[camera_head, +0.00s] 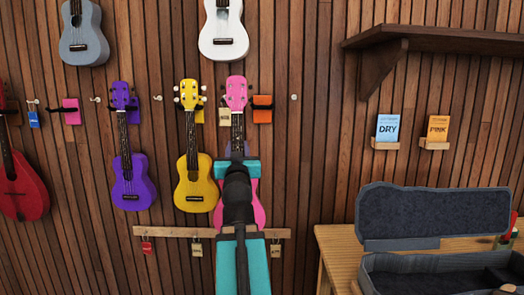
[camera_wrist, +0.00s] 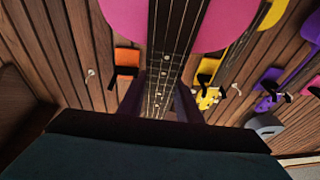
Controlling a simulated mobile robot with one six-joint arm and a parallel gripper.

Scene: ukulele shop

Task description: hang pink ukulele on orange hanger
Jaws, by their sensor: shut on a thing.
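The pink ukulele (camera_head: 236,92) is upright in front of the wall, headstock up. Its headstock is just left of the orange hanger (camera_head: 262,103), and I cannot tell its gap from the wall. My gripper (camera_wrist: 160,103) is shut on the ukulele's neck, with the strings running between the fingers. In the wrist view the pink body (camera_wrist: 220,22) fills the top, and the headstock is hidden. The orange hanger (camera_wrist: 127,58) shows there to the left of the neck, with a black hook and nothing on it. My arm covers part of the ukulele's body in the head view.
A yellow ukulele (camera_head: 194,170) hangs close at left, then a purple one (camera_head: 132,175) and a red instrument (camera_head: 20,190). White (camera_head: 223,35) and grey-blue (camera_head: 84,40) ukuleles hang above. A shelf (camera_head: 440,40) and an open case (camera_head: 430,215) are at right.

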